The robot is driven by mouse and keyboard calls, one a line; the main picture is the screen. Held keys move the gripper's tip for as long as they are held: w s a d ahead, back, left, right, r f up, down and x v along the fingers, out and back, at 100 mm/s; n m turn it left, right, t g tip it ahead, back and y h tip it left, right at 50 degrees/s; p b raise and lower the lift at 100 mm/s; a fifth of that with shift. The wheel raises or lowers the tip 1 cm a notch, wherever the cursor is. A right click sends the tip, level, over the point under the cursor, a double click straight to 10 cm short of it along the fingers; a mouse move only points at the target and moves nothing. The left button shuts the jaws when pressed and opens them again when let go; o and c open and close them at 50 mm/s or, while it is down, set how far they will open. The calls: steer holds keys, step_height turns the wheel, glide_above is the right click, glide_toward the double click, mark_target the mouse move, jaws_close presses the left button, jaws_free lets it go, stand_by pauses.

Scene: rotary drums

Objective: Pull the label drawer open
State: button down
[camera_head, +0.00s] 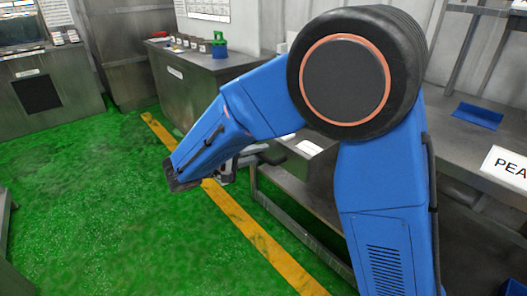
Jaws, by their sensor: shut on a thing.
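The label drawer (318,165) is a grey metal box on the bench at the middle, partly hidden behind my blue arm. A white patch like paper or a label (307,147) shows at its top. My gripper (272,156) is small in the view, at the drawer's left front side. It is shut on what looks like the drawer's dark handle; the fingertips and the grip itself are hard to make out. How far the drawer stands open cannot be told, since my arm covers much of it.
A metal bench (300,208) runs under the drawer to the right, with a blue tray (478,115) and a white sign (508,168). A grey cabinet (190,92) with several dark jars and a green-blue container (219,46) stands behind. Green floor (90,200) lies clear at left.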

steer(key=c, duration=1.6)
jaws_free()
steer(key=shift+c, duration=0.2)
steer(key=v, duration=1.7)
steer(key=shift+a, duration=0.2)
steer(key=shift+s, duration=0.1)
